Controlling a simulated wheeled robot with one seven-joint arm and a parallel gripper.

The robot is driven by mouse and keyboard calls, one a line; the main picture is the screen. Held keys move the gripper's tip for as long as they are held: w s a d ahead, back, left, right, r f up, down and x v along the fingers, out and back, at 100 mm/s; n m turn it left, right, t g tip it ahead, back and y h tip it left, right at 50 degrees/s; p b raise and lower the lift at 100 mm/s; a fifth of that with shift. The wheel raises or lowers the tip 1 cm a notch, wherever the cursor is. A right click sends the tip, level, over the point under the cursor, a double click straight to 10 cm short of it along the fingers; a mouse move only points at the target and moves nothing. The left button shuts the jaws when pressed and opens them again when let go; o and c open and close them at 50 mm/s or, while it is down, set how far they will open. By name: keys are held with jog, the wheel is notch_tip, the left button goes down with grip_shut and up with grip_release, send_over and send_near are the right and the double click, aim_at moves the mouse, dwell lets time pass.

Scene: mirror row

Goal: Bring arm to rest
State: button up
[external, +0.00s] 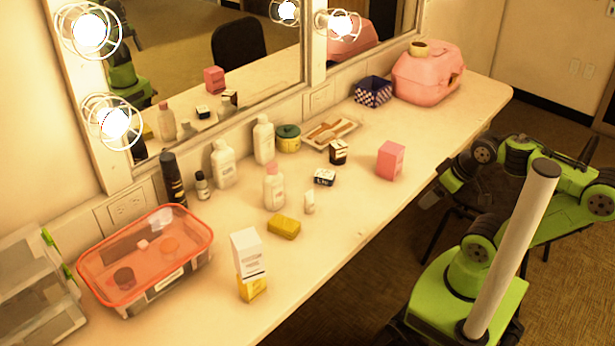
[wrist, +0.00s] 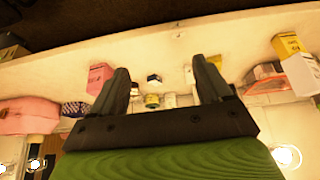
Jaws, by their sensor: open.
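My gripper (wrist: 160,88) is open and empty in the wrist view, its two dark fingers apart with counter items showing in the gap beyond. In the external view my green and black arm is folded at the right, and my gripper (external: 432,192) hangs just off the front edge of the counter, to the right of and nearer than the pink box (external: 390,160). It appears to touch nothing. The fingertips are small and dark there.
The white counter (external: 330,245) holds a pink case (external: 428,72), a checkered box (external: 373,91), several bottles, a yellow soap-like block (external: 284,227), a white box (external: 248,254) on a yellow box (external: 252,288), and an orange-lidded container (external: 150,260). A dark chair stands beside my arm.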

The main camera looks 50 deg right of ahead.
notch_tip(320, 180, up, 12)
jog(key=p, duration=1.2)
